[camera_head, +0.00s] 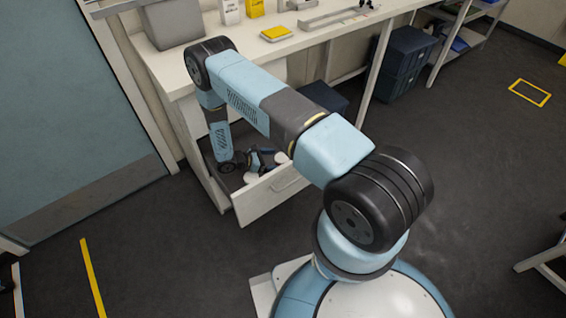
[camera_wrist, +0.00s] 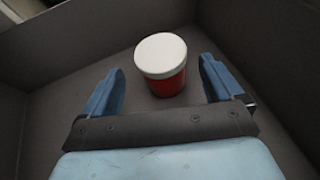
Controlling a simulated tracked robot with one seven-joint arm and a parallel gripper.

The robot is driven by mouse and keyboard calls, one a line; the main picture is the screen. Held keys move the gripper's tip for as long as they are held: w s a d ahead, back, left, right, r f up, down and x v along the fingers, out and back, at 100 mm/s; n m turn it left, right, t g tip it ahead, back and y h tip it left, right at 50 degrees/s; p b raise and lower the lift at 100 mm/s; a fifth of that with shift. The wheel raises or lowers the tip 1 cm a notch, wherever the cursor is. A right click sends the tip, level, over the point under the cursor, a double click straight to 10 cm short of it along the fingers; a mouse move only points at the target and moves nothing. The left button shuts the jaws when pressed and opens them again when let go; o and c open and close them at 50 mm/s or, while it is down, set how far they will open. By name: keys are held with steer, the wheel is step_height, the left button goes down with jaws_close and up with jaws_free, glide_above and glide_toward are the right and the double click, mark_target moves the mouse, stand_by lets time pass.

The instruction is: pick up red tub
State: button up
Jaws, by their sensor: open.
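The red tub (camera_wrist: 168,86) with a white lid stands upright on the floor of an open drawer (camera_wrist: 70,52). It shows in the wrist view, just ahead of my gripper and between the lines of its two blue fingers. My gripper (camera_wrist: 160,82) is open, with one finger to each side of the tub and a gap on both sides. In the head view my gripper (camera_head: 262,160) reaches down into the open drawer (camera_head: 272,196) under the bench. Pale round shapes show beside it there, and my arm hides part of the drawer.
The drawer walls rise close around my gripper. The white bench (camera_head: 300,40) above holds a grey box (camera_head: 172,24), a yellow item (camera_head: 276,34) and a tray (camera_head: 335,16). Dark bins (camera_head: 404,62) stand under the bench to the right. The floor in front is clear.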

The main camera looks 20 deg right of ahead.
mark_target(282, 160)
steer(key=x, duration=0.4)
steer(key=shift+d, duration=0.3)
steer(key=c, duration=1.1)
